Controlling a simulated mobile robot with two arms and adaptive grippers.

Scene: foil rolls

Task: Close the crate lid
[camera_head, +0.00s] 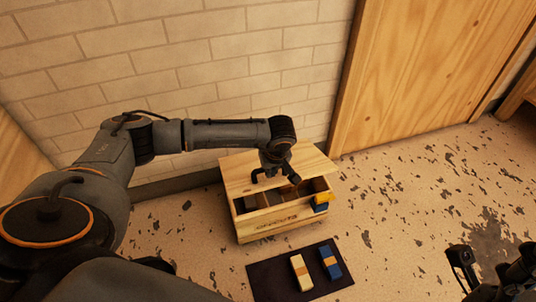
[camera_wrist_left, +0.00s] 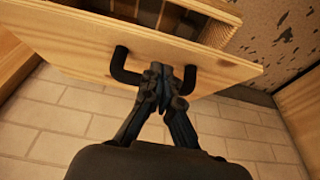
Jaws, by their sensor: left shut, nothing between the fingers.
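The wooden crate (camera_head: 282,222) stands on the floor by the brick wall, its top partly uncovered on the near side. Its wooden lid (camera_head: 238,170) covers the rear part; it also shows in the left wrist view (camera_wrist_left: 82,42) with a black handle (camera_wrist_left: 124,73). My left gripper (camera_head: 270,176) is over the lid and the crate opening. In the left wrist view the gripper (camera_wrist_left: 158,72) is shut and empty, its fingertips at the handle between the two posts; whether they touch it I cannot tell. My right gripper (camera_head: 494,254) is at the lower right, fingers apart, far from the crate.
A blue and yellow pack (camera_head: 321,203) shows at the crate's right end. A dark mat (camera_head: 268,281) in front holds a cream pack (camera_head: 301,272) and a blue pack (camera_head: 330,262). A wooden door (camera_head: 425,70) stands behind right. The floor right of the crate is clear.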

